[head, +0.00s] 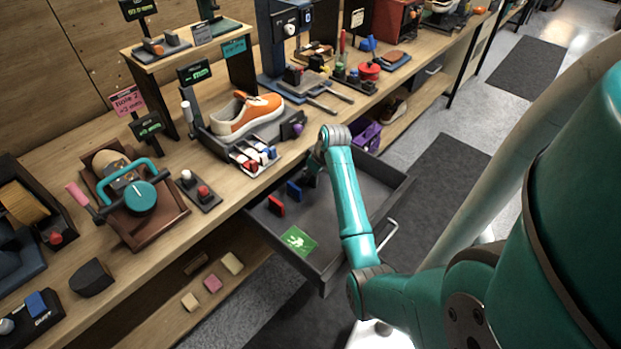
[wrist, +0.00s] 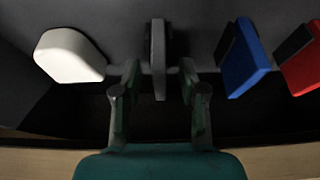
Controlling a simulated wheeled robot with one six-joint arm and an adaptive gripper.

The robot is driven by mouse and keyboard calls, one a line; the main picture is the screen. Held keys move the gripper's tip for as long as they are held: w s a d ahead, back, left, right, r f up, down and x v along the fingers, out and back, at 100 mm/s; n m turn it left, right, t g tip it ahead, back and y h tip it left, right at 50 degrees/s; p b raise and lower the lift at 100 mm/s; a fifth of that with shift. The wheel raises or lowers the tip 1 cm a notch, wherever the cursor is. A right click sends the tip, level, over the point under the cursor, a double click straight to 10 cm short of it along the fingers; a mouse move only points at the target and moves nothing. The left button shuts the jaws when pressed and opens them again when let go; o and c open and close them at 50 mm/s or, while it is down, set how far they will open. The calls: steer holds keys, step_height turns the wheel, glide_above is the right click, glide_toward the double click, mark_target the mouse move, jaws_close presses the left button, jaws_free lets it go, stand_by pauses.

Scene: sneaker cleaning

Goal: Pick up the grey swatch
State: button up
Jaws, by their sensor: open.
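The grey swatch (wrist: 158,50) stands on edge in the open drawer, as the wrist view shows. My gripper (wrist: 159,72) is open around it, with one finger on each side and a visible gap to each finger. In the head view my gripper (head: 314,166) reaches down into the drawer, and the arm hides much of that spot. I cannot clearly make out the grey swatch there.
The blue swatch (wrist: 243,58) and red swatch (wrist: 302,60) stand to the right in the wrist view; a white swatch (wrist: 70,55) is to the left. The drawer (head: 340,243) has a green label (head: 298,240). An orange sneaker (head: 246,114) sits on the bench above.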

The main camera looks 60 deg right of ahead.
jaws_close()
stand_by(0.4)
